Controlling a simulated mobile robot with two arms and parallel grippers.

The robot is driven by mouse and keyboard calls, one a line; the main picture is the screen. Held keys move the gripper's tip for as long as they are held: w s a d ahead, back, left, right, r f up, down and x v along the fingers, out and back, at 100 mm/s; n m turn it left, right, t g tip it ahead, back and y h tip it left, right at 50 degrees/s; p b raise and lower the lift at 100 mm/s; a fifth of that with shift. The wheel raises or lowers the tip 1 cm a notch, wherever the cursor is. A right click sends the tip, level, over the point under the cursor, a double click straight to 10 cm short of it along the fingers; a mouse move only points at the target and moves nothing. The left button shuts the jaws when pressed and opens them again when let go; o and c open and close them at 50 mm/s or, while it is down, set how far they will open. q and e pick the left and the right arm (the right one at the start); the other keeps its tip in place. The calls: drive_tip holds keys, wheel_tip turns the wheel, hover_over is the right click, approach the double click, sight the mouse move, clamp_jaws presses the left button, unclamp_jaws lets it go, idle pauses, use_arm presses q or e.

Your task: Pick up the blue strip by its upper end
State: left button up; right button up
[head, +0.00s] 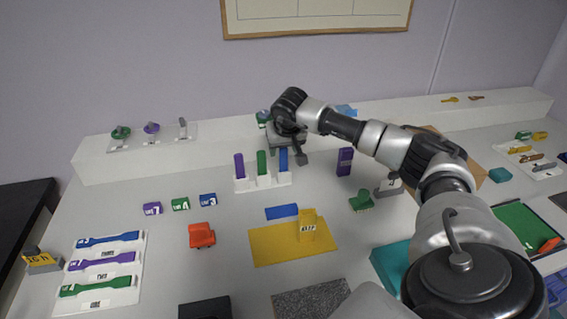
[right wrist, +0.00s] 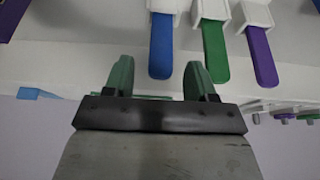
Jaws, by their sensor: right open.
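The blue strip (head: 283,160) stands upright in the right slot of a white holder (head: 263,184), beside a green strip (head: 262,163) and a purple strip (head: 239,166). The green strip (right wrist: 214,50) lies just beyond that finger. I cannot tell the gap in depth. My left gripper is not in view.
A flat blue block (head: 282,212) and a yellow mat (head: 268,247) lie in front of the holder. A purple upright block (head: 345,161) stands to its right. A raised white ledge (head: 225,142) runs behind. Small labelled blocks (head: 180,204) lie front left.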

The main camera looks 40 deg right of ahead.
sight(283, 165)
drive_tip(key=shift+x, duration=1.4)
drive_tip(key=c, duration=1)
drive_tip(key=shift+r, duration=0.15)
